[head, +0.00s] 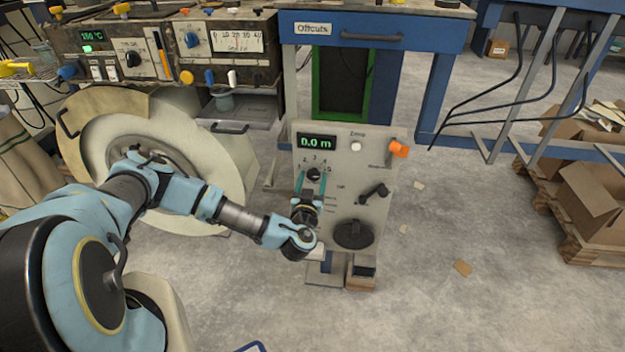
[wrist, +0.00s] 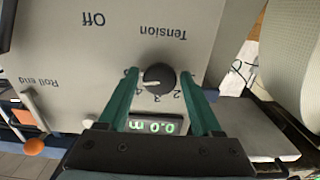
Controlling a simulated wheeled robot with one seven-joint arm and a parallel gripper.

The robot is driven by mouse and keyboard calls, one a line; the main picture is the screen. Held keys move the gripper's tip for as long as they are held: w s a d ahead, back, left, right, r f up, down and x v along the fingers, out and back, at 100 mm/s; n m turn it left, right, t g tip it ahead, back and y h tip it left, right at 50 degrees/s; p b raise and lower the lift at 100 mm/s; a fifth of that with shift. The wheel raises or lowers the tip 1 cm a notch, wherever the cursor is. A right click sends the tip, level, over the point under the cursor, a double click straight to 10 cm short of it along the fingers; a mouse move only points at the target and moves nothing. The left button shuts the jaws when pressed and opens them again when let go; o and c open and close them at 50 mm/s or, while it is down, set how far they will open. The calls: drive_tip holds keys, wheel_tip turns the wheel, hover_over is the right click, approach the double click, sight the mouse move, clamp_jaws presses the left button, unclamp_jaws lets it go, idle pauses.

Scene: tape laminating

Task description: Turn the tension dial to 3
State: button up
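The tension dial (head: 315,174) is a small black knob on the grey panel, below the green "0.0 m" display (head: 317,142). In the wrist view the panel appears upside down, with the dial (wrist: 158,78) under the word "Tension" and numbers around it. A pale mark shows on the dial's lower left there; I cannot tell exactly which number it points at. My gripper (head: 311,181) is at the dial. Its two green fingers stand apart on either side of the dial, with visible gaps in the wrist view (wrist: 159,76).
A large pale round housing (head: 225,165) stands left of the panel.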

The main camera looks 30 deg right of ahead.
clamp_jaws()
idle(0.3)
drive_tip(key=n+b, duration=0.1)
drive_tip(key=n, duration=0.3)
drive_tip(key=shift+f, duration=0.1)
drive_tip(key=n+b, duration=0.1)
drive_tip(key=n, duration=0.2)
drive_tip(key=shift+n+b, duration=0.3)
drive_tip(key=shift+b, duration=0.1)
drive_tip(key=n+b, duration=0.2)
drive_tip(key=n, duration=0.2)
drive_tip(key=shift+n, duration=0.3)
drive_tip(key=shift+n+b, duration=0.7)
drive_tip(key=shift+n, duration=1.1)
